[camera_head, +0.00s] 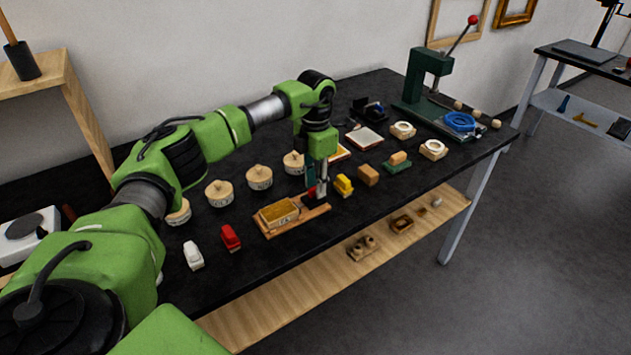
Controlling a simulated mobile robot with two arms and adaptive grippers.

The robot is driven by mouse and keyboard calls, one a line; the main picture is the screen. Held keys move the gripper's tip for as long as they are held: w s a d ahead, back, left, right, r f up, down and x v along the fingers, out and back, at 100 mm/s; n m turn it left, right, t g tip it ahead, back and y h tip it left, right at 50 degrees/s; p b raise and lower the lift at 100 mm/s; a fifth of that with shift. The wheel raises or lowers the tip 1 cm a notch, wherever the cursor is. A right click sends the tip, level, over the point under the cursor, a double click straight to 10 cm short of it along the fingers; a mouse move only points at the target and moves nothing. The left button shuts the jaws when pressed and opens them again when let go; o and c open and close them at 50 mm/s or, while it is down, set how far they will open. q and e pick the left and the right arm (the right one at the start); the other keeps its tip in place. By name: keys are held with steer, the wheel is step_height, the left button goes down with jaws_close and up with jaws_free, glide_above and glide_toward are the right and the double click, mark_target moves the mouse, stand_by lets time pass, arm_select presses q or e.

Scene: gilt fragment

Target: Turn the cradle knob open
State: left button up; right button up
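The wooden cradle (318,211) lies on the black bench with a gilt-coloured block (278,212) on it. The small red knob (310,191) shows at the cradle's back right end. My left gripper (316,193) points straight down at this end, with its fingertips right at the knob. The fingers partly hide the knob, and I cannot tell whether they touch it or how far apart they are. My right gripper is not in view.
Several round lidded wooden pots (259,178) stand behind the cradle. A white block (194,255) and a red block (231,238) lie to its left, a yellow block (344,185) close to its right. A green press (428,85) stands at the far right.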

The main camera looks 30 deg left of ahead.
arm_select(q)
steer(key=shift+f, duration=0.15)
jaws_close()
